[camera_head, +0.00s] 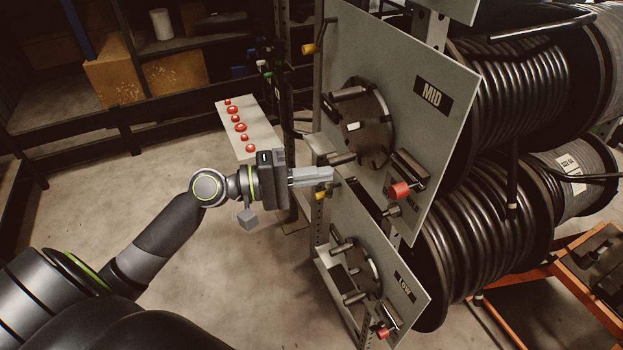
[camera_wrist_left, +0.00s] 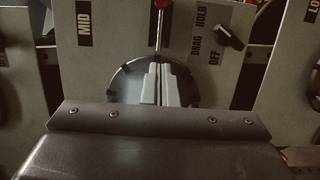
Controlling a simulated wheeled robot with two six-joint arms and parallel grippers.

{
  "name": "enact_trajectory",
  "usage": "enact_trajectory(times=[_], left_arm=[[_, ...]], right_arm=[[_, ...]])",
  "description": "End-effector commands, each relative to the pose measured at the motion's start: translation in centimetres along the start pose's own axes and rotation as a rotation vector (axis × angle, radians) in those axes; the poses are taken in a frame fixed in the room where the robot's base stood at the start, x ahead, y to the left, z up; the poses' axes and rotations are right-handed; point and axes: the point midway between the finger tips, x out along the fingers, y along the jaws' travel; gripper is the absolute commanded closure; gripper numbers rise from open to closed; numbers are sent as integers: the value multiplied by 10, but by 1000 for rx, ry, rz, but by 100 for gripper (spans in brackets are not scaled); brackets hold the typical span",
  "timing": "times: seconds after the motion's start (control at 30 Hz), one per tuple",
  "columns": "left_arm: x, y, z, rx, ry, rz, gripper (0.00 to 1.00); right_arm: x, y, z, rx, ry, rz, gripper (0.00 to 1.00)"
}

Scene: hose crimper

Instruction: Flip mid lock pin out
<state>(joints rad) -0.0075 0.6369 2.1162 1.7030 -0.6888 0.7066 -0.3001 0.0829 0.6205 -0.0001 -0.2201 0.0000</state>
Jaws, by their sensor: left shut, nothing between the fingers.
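The mid lock pin, with a red knob (camera_head: 400,190), sits at the lower right of the grey MID panel (camera_head: 425,140). In the left wrist view its red end (camera_wrist_left: 163,3) is at the top edge, with a thin metal shaft running down toward the disc. My left gripper (camera_head: 330,174) is shut and empty in front of the panel, left of the red knob and apart from it. In the left wrist view its fingers (camera_wrist_left: 157,85) lie together and cover part of the dark disc (camera_wrist_left: 125,82). My right gripper is not in view.
A dark hub disc with protruding handles (camera_head: 367,125) is mounted on the MID panel. A black selector knob (camera_wrist_left: 230,36) is beside the DRAG, HOLD and OFF marks. The LOW panel (camera_head: 395,270) is below. Hose reels (camera_head: 510,90) stand behind the panels. The floor at left is clear.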

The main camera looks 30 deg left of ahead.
Motion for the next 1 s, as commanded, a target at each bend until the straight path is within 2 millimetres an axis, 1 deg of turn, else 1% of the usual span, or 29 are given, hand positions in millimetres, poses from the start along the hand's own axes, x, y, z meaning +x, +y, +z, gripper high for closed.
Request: enact_trajectory(times=[0.03, 0.13, 0.8, 0.87, 0.9, 0.97, 1.0], left_arm=[[-4, -2, 0, 0, 0, -1, 100], [-7, 0, 0, 1, -1, -1, 100], [-10, -1, -1, 0, 6, -2, 100], [-10, -9, -8, 5, 28, -13, 100], [-12, -18, -16, 10, 55, -26, 100], [-15, -39, -32, 24, 113, -61, 100], [-18, -58, -45, 37, 161, -93, 100]], right_arm=[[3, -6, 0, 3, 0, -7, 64], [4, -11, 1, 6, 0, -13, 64], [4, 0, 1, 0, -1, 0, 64], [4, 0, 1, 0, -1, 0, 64], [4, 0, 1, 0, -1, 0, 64], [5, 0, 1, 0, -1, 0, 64], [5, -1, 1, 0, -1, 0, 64]])
